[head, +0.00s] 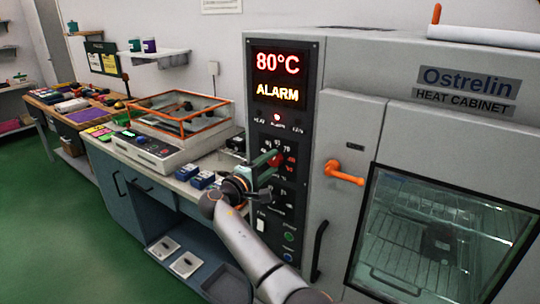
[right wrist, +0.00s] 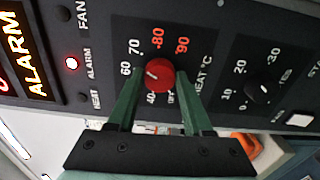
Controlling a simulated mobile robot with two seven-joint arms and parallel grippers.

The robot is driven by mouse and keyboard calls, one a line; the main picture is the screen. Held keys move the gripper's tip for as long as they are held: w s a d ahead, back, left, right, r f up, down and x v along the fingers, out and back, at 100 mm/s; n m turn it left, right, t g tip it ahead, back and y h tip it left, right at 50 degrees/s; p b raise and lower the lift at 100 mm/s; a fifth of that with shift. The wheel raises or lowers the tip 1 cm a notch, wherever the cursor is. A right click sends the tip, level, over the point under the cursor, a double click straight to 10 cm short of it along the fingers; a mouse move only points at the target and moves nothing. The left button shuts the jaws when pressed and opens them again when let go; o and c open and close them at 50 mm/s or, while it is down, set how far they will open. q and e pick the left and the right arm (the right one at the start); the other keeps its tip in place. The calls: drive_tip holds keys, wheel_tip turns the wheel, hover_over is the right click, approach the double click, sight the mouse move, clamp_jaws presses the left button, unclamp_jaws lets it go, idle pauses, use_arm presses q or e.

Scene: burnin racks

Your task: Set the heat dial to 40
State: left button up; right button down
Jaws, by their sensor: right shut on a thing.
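The red heat dial (right wrist: 160,77) sits on the dark control panel of the heat cabinet, under a HEAT °C label. Marks 60, 70, 80, 90, 40 and OFF show around it. A short white line on the dial points left, roughly towards 60; I cannot tell its exact setting. My right gripper (right wrist: 158,92) is shut on the dial, a green finger on each side. In the head view the right gripper (head: 266,160) reaches the panel, and the display (head: 278,76) reads 80°C and ALARM. My left gripper is not in view.
A second black dial (right wrist: 262,90) and a white switch (right wrist: 299,120) lie close to the right finger. The cabinet's orange handle (head: 344,173) sticks out right of the panel. A counter with an orange-framed device (head: 178,115) stands at left.

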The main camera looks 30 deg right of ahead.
drive_tip(key=n+p, duration=0.3)
drive_tip(key=shift+r+n, duration=0.25)
drive_tip(key=shift+n, duration=0.15)
drive_tip(key=n+p, duration=0.1)
drive_tip(key=n, duration=0.2)
drive_tip(key=shift+n+p, duration=0.3)
drive_tip(key=shift+p, duration=0.05)
drive_tip(key=n, duration=0.2)
drive_tip(key=shift+f+n, duration=0.1)
drive_tip(key=shift+n, duration=0.3)
drive_tip(key=n, duration=1.1)
drive_tip(key=shift+w, duration=0.1)
drive_tip(key=shift+c, duration=1.6)
unclamp_jaws()
